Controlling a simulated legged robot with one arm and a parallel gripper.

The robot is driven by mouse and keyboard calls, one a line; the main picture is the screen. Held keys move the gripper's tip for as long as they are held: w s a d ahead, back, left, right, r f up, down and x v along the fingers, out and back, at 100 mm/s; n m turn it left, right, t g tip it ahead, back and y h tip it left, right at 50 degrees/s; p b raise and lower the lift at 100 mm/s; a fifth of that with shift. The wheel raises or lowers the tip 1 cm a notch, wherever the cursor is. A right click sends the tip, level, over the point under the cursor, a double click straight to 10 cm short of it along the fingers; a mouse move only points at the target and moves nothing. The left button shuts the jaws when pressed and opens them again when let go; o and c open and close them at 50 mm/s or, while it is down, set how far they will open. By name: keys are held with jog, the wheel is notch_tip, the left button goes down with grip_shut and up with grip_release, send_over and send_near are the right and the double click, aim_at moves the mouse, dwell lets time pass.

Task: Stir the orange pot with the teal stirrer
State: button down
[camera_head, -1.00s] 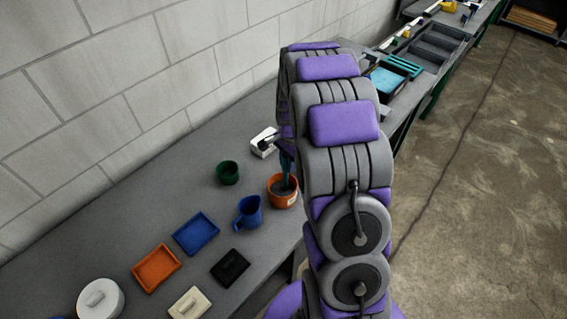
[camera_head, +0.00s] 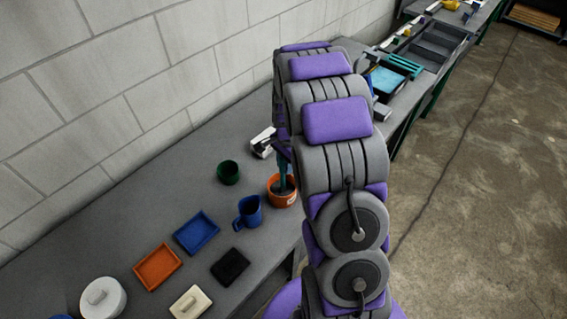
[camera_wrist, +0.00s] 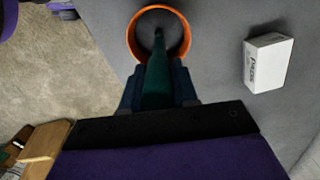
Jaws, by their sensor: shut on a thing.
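The orange pot (camera_head: 283,199) stands on the grey bench, just left of my arm, with dark contents inside. The teal stirrer (camera_head: 283,177) reaches down into the pot. In the wrist view the stirrer (camera_wrist: 157,80) runs from between my fingers into the orange pot (camera_wrist: 132,36), its tip inside the rim. My gripper (camera_wrist: 158,88) is shut on the stirrer, above the pot. In the head view most of the gripper is hidden behind my arm.
A blue jug (camera_head: 248,211) stands close left of the pot, with a green cup (camera_head: 228,172) behind. A white box (camera_wrist: 267,62) lies near the pot. Blue (camera_head: 196,234) and orange (camera_head: 157,267) trays, a black block (camera_head: 230,266) and a white lidded pot (camera_head: 103,298) lie further left.

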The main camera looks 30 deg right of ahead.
jog(key=shift+a, duration=0.15)
jog(key=shift+a+r, duration=0.1)
jog(key=shift+r, duration=0.2)
jog(key=shift+r+p, duration=0.3)
jog(key=shift+r, duration=0.25)
jog(key=shift+r+p, duration=0.6)
jog(key=shift+r, duration=1.2)
jog(key=shift+r+p, duration=0.45)
jog(key=shift+r, duration=1.15)
jog(key=shift+r+p, duration=0.9)
jog(key=shift+r, duration=1.55)
jog(key=shift+f, duration=0.15)
